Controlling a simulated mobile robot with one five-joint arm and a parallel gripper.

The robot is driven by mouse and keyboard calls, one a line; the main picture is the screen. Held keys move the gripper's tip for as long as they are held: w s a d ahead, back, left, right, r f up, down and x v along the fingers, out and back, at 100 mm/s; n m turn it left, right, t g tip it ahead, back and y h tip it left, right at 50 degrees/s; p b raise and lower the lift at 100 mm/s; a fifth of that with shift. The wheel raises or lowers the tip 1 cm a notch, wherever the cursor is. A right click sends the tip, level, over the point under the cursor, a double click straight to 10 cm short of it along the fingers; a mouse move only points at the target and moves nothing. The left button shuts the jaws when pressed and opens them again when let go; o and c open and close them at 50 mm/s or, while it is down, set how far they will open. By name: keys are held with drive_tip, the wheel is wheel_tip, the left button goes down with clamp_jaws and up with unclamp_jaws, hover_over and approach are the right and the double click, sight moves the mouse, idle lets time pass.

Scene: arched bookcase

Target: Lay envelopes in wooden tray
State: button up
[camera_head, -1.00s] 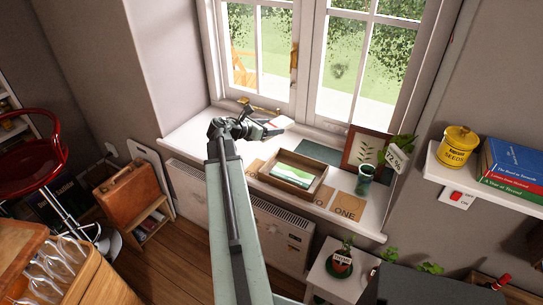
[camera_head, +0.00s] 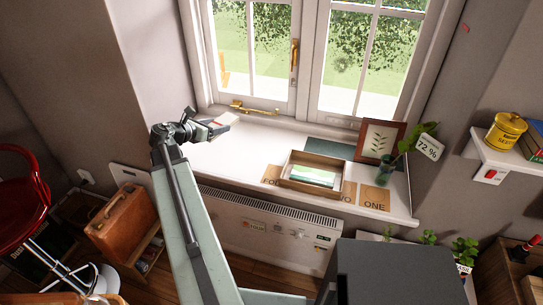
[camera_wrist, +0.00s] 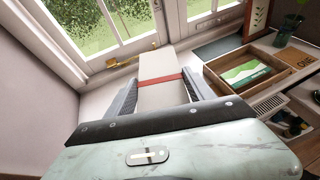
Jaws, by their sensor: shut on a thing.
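My gripper (camera_head: 212,130) is above the left part of the windowsill, left of the tray. It is shut on a pale envelope bundle with a red band, an envelope (camera_wrist: 160,64) standing out beyond the fingers (camera_wrist: 163,92) in the wrist view. The bundle's white end (camera_head: 225,118) shows past the gripper in the head view. The wooden tray (camera_head: 318,159) sits on the sill to the right, apart from my gripper. Green and white envelopes (camera_head: 312,176) lie in it; they also show in the wrist view (camera_wrist: 246,73).
Brown cards with lettering, one reading ONE (camera_head: 375,198), lie around the tray. A framed leaf picture (camera_head: 379,141) and a plant in a green glass (camera_head: 385,170) stand to the right. The window (camera_head: 330,60) is behind. The sill (camera_head: 245,150) between gripper and tray is clear.

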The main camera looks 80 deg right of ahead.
drive_tip(key=shift+w+a, duration=0.1)
drive_tip(key=shift+w, duration=0.3)
drive_tip(key=shift+s, duration=0.1)
drive_tip(key=s+d+f+b, duration=0.7)
drive_tip(key=s+f+b, duration=0.1)
drive_tip(key=f+b, duration=0.2)
drive_tip(key=m+g+b, duration=0.1)
drive_tip(key=b, duration=0.5)
hover_over(266, 164)
wheel_tip(266, 164, down, 6)
drive_tip(key=shift+y, duration=0.4)
wheel_tip(266, 164, down, 10)
drive_tip(key=b, duration=1)
drive_tip(key=shift+f, duration=0.25)
drive_tip(key=shift+r, duration=0.25)
drive_tip(key=o, duration=1.3)
drive_tip(key=shift+f, duration=0.1)
drive_tip(key=shift+o, duration=0.2)
